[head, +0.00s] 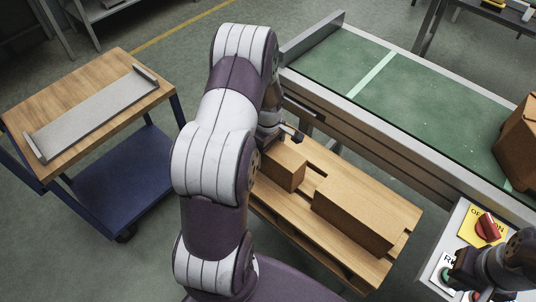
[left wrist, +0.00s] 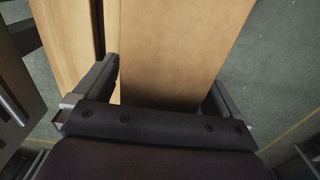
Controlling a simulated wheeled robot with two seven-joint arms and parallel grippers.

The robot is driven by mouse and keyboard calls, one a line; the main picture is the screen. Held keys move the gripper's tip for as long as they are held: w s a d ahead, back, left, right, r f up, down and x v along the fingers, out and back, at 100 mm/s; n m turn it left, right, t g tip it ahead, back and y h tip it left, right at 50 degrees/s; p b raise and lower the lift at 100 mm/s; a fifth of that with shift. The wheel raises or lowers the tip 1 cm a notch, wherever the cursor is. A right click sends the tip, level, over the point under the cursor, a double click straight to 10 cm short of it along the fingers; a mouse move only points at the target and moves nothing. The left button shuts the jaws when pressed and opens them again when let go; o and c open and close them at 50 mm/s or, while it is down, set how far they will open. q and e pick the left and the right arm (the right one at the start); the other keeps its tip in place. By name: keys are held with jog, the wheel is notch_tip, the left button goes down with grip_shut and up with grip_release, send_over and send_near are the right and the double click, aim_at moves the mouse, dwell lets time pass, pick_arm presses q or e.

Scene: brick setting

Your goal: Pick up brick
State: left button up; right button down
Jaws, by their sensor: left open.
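Two brown box-shaped bricks lie on a wooden pallet (head: 398,218): a smaller brick (head: 287,170) and a longer brick (head: 352,215) to its right. My left gripper (head: 292,136) is partly hidden behind its own arm, at the far end of the smaller brick. In the left wrist view, the open left gripper (left wrist: 165,82) has one finger on each side of a brick (left wrist: 180,45). I cannot tell whether the fingers touch it. My right gripper (head: 464,272) is at the lower right, over a control box; its jaw opening is unclear.
A conveyor with a green belt (head: 411,92) runs behind the pallet and carries a brown box (head: 519,145) at right. The control box has a red switch (head: 488,227). A blue cart (head: 118,176) with a grey tray (head: 95,112) stands at left. Floor is clear between cart and arm.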

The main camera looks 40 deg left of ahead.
pick_arm(q)
grip_shut()
jog(key=shift+r, duration=0.1)
jog(key=shift+r, duration=0.1)
